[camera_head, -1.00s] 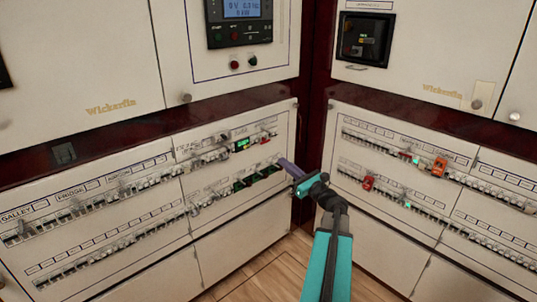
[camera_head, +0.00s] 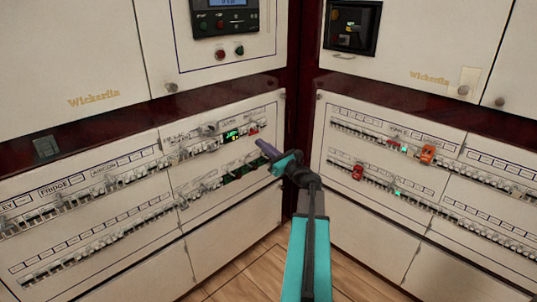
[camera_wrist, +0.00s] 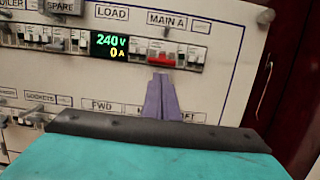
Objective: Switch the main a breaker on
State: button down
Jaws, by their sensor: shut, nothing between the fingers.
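The main a breaker (camera_wrist: 165,59) is the red-handled switch under the "MAIN A" label (camera_wrist: 167,20) in the wrist view, just right of a lit display (camera_wrist: 108,46) reading 240 V and 0 A. It also shows as a small red spot in the head view (camera_head: 253,128). I cannot tell whether its handle is up or down. My gripper (camera_wrist: 162,78) has purple fingers, shut together and empty. In the wrist view their tips are just below the red handle; I cannot tell whether they touch it. In the head view my gripper (camera_head: 261,144) is just below and right of the breaker.
Other small breakers (camera_wrist: 60,38) line the same row left of the display. A lower breaker row is partly hidden behind my gripper. A right-hand panel (camera_head: 400,165) with red and orange switches meets this one at a dark red corner post (camera_head: 302,100).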

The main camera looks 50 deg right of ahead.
aim_at(254, 133)
jog(key=x, duration=0.3)
